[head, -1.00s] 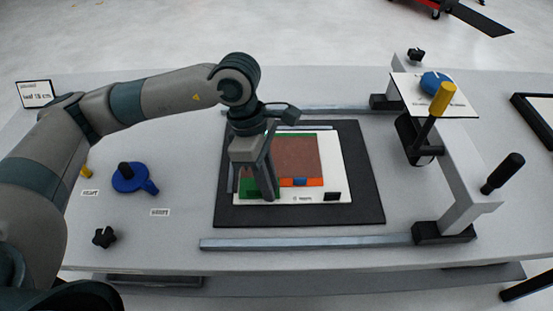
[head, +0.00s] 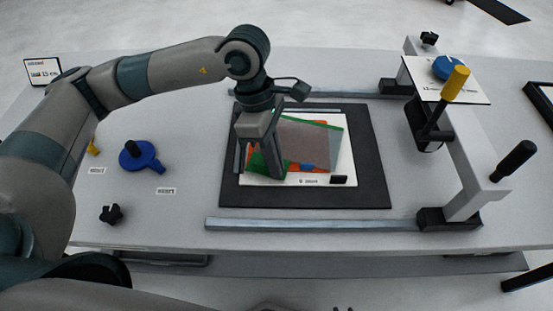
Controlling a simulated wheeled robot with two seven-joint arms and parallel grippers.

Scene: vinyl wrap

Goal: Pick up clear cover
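The clear cover (head: 318,139) is a see-through greyish sheet with a green strip along its far edge. It sits turned at an angle over the white board (head: 341,162), with orange and green parts showing beside and beneath it. My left gripper (head: 263,168) points down at the cover's left side and appears shut on it; its fingers hide the exact contact. I cannot tell how high the cover is above the board. My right gripper is not in view.
The board lies on a black mat (head: 370,185) between two metal rails (head: 310,224). A bridge (head: 465,160) with a yellow-topped lever (head: 455,82) and a black handle (head: 515,160) stands at right. A blue tool (head: 138,156) and black knob (head: 111,214) lie at left.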

